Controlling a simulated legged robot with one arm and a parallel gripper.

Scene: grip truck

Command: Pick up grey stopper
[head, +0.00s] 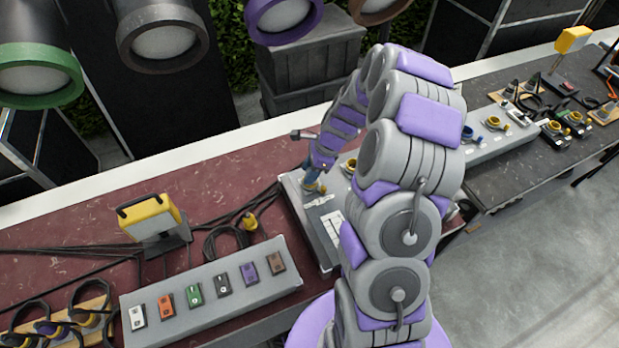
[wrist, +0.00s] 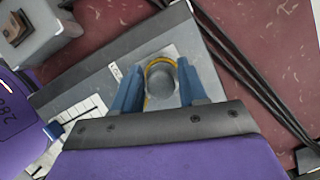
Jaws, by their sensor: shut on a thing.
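The grey stopper (wrist: 162,82) is a round grey piece between the two blue fingers of my gripper (wrist: 160,72) in the wrist view. My gripper is shut on it. A yellow ring (wrist: 160,61) shows around its far side, over the grey panel (wrist: 91,78). I cannot tell whether the stopper is still seated or lifted. In the head view my gripper (head: 314,184) points down at the left part of the same grey panel (head: 296,196); the stopper is not clearly visible there.
A grey box with several coloured switches (head: 215,290) stands at the front left. A yellow lamp (head: 152,218) and black cables (head: 225,235) lie behind it on the dark red table (head: 90,220). Several round lights (head: 163,38) hang above. More yellow-ringed fittings (head: 468,132) stand to the right.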

